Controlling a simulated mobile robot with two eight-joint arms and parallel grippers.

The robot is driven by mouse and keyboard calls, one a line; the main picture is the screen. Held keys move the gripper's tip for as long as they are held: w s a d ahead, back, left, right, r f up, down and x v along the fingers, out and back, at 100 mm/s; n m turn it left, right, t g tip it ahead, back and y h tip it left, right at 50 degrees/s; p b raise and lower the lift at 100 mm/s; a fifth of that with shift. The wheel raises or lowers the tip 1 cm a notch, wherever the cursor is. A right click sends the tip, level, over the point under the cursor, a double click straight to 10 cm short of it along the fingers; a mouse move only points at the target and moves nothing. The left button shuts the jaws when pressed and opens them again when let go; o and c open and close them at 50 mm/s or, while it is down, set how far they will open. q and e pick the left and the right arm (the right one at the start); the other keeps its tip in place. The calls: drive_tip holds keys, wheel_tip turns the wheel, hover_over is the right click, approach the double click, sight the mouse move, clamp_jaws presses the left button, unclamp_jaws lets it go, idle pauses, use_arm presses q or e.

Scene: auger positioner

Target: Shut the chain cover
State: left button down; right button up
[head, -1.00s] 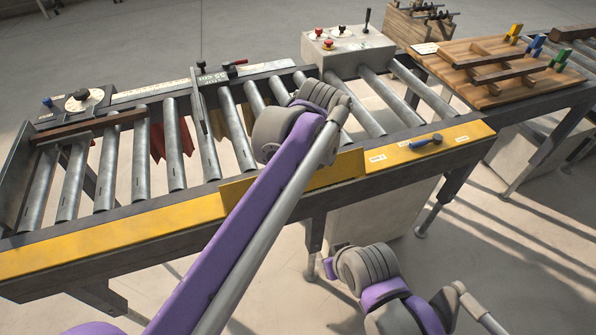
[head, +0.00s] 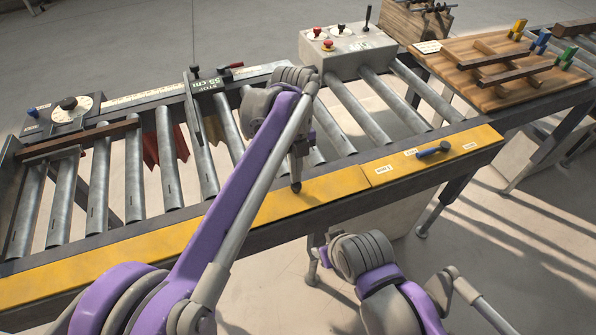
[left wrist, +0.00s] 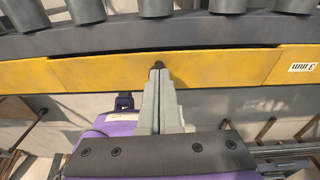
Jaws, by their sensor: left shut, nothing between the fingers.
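The chain cover is a yellow panel (head: 318,194) along the front edge of the roller conveyor. It lies down, about in line with the yellow strips on either side. It also shows in the left wrist view (left wrist: 220,68), with a seam at each end and a thin dark gap along its upper edge. My left gripper (head: 296,186) is shut and empty, pointing down with its tips at the cover's top face. In the left wrist view its tips (left wrist: 157,66) are over the middle of the cover and seem to touch it. My right gripper is out of view.
A blue-handled tool (head: 433,150) lies on the right yellow strip. A grey control box (head: 345,52) with buttons stands behind the rollers. A wooden board (head: 495,75) with coloured clips is at the right. My right arm is low in front of the conveyor.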

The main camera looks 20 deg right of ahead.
use_arm(q)
drive_tip(key=shift+w+f, duration=0.4)
drive_tip(key=shift+f, duration=0.05)
idle(0.4)
